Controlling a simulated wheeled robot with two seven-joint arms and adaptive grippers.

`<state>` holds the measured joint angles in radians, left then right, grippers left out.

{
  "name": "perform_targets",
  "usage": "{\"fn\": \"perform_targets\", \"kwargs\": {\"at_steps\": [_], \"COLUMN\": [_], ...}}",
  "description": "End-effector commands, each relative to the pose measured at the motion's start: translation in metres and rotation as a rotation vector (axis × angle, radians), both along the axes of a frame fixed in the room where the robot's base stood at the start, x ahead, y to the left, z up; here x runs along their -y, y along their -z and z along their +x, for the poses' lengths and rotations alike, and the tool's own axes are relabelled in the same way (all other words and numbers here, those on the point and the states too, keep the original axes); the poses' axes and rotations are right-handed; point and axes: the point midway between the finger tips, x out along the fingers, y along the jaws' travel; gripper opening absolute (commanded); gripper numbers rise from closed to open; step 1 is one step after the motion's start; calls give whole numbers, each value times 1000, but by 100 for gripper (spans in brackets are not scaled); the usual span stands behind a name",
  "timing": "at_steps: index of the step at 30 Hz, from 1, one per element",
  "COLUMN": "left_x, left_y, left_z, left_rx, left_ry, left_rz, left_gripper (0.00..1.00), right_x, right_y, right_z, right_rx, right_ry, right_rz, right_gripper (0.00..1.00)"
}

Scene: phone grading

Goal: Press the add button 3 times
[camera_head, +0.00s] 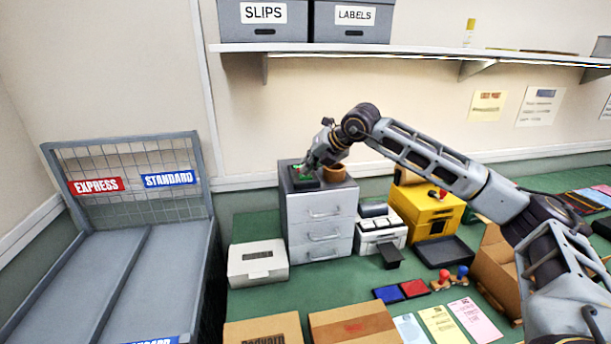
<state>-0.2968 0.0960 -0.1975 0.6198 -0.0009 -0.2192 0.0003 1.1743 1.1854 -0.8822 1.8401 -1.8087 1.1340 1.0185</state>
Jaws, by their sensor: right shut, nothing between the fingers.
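A small dark device with a green top (306,183) sits on the grey drawer unit (322,208); I cannot read any label on it, so I cannot tell whether it is the add button. My right gripper (306,168) is shut and empty, with its fingertips right at the green part. The gripper hides some of the device, and I cannot tell whether the tips touch or press it. My left gripper is not in view.
A brown round object (334,173) stands close beside the gripper on the drawer unit. A white printer-like box (258,264), a white device (380,235) and a yellow machine (425,208) stand nearby. A shelf (420,50) runs above my right arm.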

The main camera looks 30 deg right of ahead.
Motion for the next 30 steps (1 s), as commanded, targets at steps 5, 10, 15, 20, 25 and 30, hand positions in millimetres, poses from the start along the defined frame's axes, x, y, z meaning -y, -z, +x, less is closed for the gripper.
{"fn": "perform_targets", "kwargs": {"at_steps": [5, 10, 15, 20, 25, 30], "left_x": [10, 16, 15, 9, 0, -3], "left_y": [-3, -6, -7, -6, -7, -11], "left_z": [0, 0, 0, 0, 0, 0], "left_rx": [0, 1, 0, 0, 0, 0], "left_ry": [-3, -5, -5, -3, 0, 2], "left_rz": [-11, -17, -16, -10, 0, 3], "left_gripper": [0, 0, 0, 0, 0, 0], "right_x": [0, 0, 0, 0, 0, 0], "right_y": [-6, -13, -16, -16, -16, -23], "right_z": [0, 0, 0, 0, 0, 0], "right_rx": [-2, 0, 0, 0, 0, 1], "right_ry": [-1, -1, -1, -1, -1, 0], "right_rz": [0, 1, 1, 1, 1, 1], "right_gripper": [0, 0, 0, 0, 0, 0]}}
